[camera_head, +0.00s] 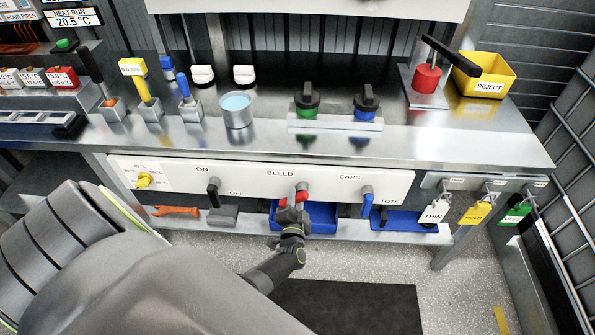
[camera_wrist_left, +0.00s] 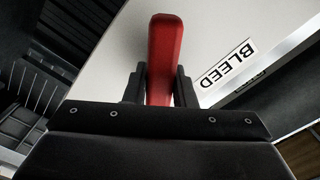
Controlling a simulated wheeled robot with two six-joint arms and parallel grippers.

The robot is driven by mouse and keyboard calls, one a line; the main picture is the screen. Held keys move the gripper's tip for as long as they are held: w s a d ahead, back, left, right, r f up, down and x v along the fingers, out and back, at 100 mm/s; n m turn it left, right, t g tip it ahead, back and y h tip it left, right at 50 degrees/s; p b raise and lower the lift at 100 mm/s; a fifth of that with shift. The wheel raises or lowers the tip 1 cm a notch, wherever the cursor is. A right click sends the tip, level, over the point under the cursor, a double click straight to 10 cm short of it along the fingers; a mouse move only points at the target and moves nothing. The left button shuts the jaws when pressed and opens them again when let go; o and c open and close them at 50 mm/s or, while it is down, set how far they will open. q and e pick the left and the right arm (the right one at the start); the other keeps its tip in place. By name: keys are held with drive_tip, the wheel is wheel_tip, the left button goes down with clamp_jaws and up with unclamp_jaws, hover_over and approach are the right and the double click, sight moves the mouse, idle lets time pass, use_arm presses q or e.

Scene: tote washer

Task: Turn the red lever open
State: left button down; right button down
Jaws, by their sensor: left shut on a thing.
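The red lever (camera_wrist_left: 164,62) sits on the white front panel, beside the label BLEED (camera_wrist_left: 229,64). In the head view only a small part of the red lever (camera_head: 301,195) shows below the BLEED label, at the middle of the panel. My left gripper (camera_head: 291,212) reaches up to it from below. In the left wrist view the two dark fingers of my left gripper (camera_wrist_left: 160,85) stand on either side of the lever and are shut on it. The lever's base is hidden behind the gripper. My right gripper is not in view.
The white panel (camera_head: 246,185) also carries a dark ON/OFF lever (camera_head: 213,190), a blue CAPS lever (camera_head: 367,196) and a yellow knob (camera_head: 144,180). Below are a blue tray (camera_head: 322,222) and an orange wrench (camera_head: 176,211). Tagged padlocks hang at the right. Open floor lies in front.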

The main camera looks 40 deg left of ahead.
use_arm(q)
drive_tip(key=m+p, duration=0.1)
drive_tip(key=m, duration=0.1)
drive_tip(key=r+m+p, duration=0.1)
drive_tip(key=shift+s+a+m, duration=0.1)
drive_tip(key=shift+a+m, duration=0.05)
drive_tip(key=shift+m, duration=0.25)
drive_tip(key=shift+r+m+p, duration=0.25)
drive_tip(key=shift+m+p, duration=0.7)
drive_tip(key=shift+m, duration=0.85)
drive_tip(key=shift+a, duration=0.1)
drive_tip(key=c, duration=1.2)
unclamp_jaws()
drive_tip(key=p+v, duration=0.1)
drive_tip(key=v, duration=1.6)
drive_tip(key=shift+s, duration=0.25)
